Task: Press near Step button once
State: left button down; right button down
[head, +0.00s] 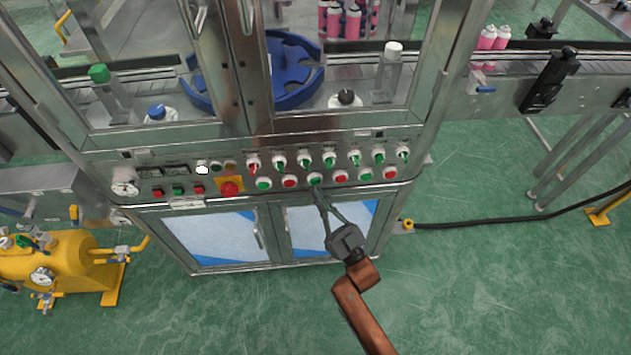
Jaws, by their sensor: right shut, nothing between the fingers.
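The machine's control panel (225,173) runs across the front, with an upper row of green and red selector switches and a lower row of alternating green and red push buttons. My right gripper (318,193) is shut and empty, its fingers pointing up at the panel. Its tips are at or just below a green button (315,179) in the middle of the lower row; I cannot tell if they touch it. The labels are too small to read, so I cannot tell which button is Step. My left gripper is not in view.
Red buttons (290,182) and (340,176) flank that green one closely. A red emergency stop (230,188) on a yellow plate is further left. Above are glass doors with a blue star wheel (292,90). A yellow tank (60,268) stands at left. The green floor is clear in front.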

dwell(0.7)
jog(key=shift+w, duration=0.4)
